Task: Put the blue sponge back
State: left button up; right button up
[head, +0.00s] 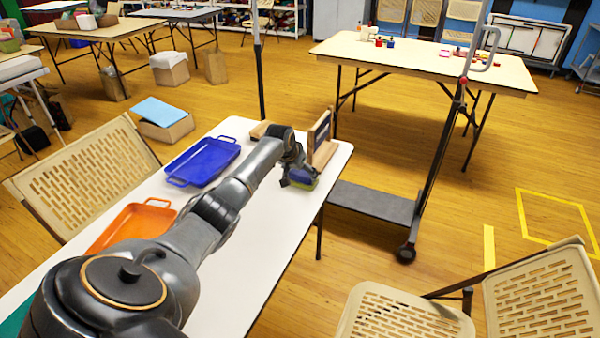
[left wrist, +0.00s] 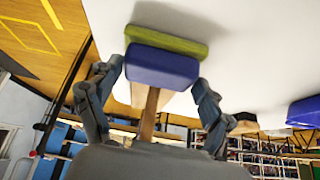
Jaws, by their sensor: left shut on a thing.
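The sponge (head: 303,183), blue with a green layer, is in my left gripper (head: 297,176) near the table's far right end. In the left wrist view the blue sponge (left wrist: 162,68) lies between the two fingers of my left gripper (left wrist: 157,80), with its green side toward the white table top. A dark shadow shows on the table beside it; I cannot tell exactly how high it is held. A wooden stand (head: 321,140) with a dark panel is just behind the sponge. My right gripper is not in view.
On the white table (head: 255,245) are a blue tray (head: 203,160) and an orange tray (head: 130,225), the latter partly hidden by my arm. A wheeled stand (head: 375,202) and a tan chair (head: 405,310) are to the right.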

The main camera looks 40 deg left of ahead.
pick_arm(q)
jog(key=o, duration=1.3)
jog(key=shift+f, duration=0.1)
jog(key=shift+s+r, duration=0.1)
jog(key=shift+r, duration=0.2)
jog(key=p+v, duration=0.1)
jog(key=v, duration=1)
jog(key=shift+s+d+r, duration=0.1)
jog(key=shift+s+r, duration=0.1)
jog(key=shift+r, duration=0.15)
jog(key=shift+f, duration=0.15)
